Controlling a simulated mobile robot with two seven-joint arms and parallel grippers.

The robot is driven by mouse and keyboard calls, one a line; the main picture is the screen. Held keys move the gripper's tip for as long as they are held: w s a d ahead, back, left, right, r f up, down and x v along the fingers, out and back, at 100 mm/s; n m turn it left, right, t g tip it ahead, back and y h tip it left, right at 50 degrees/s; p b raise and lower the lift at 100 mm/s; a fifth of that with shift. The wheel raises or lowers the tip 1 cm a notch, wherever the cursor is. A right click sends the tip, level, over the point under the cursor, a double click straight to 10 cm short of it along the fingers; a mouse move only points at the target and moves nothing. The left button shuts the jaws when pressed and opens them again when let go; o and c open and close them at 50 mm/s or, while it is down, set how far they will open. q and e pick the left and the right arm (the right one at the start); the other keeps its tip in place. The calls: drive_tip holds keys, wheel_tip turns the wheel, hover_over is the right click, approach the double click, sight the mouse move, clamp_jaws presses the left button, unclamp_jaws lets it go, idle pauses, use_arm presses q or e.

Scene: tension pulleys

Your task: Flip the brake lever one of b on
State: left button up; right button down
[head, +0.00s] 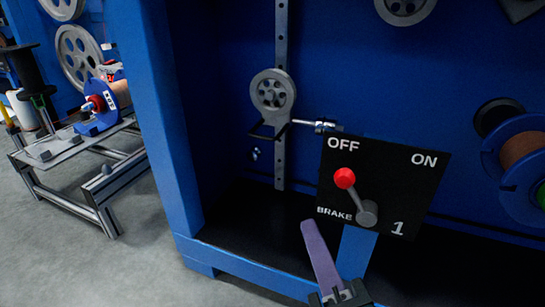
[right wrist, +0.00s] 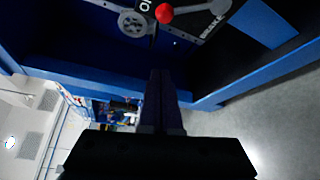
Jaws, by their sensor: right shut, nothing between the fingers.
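The brake lever (head: 357,197) has a red ball knob (head: 344,178) and a grey round pivot, on a black panel (head: 405,172) marked OFF, ON, BRAKE and 1. The lever leans up and left, toward OFF. In the right wrist view the red knob (right wrist: 164,13) and part of the lever (right wrist: 198,9) show at the top edge. My right gripper (head: 308,226) is shut and empty, its purple fingers pointing up, below and left of the knob and apart from it. Its fingers also show together in the right wrist view (right wrist: 161,74). My left gripper is not in view.
A blue machine frame (head: 160,120) stands left of the panel. A grey pulley (head: 272,92) on a slotted rail and a metal rod (head: 312,125) are up and left of the panel. A blue spool (head: 517,155) is at the right. Grey floor (head: 110,270) is open at lower left.

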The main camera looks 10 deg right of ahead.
sight(355, 195)
drive_tip(key=w+d+f+b, duration=0.1)
drive_tip(key=w+f+b, duration=0.15)
drive_tip(key=w, duration=0.75)
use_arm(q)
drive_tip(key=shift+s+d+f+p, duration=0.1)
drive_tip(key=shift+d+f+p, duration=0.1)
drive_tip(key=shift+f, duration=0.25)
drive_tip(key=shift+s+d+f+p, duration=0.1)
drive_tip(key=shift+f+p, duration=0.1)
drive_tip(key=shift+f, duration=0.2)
use_arm(e)
drive_tip(key=d, duration=0.1)
drive_tip(key=s+d+r, duration=0.2)
drive_tip(key=shift+d+r, duration=0.1)
drive_tip(key=shift+d, duration=0.3)
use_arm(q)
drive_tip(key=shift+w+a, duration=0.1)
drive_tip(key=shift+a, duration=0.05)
use_arm(e)
drive_tip(key=shift+w+a, duration=0.1)
drive_tip(key=shift+w, duration=0.05)
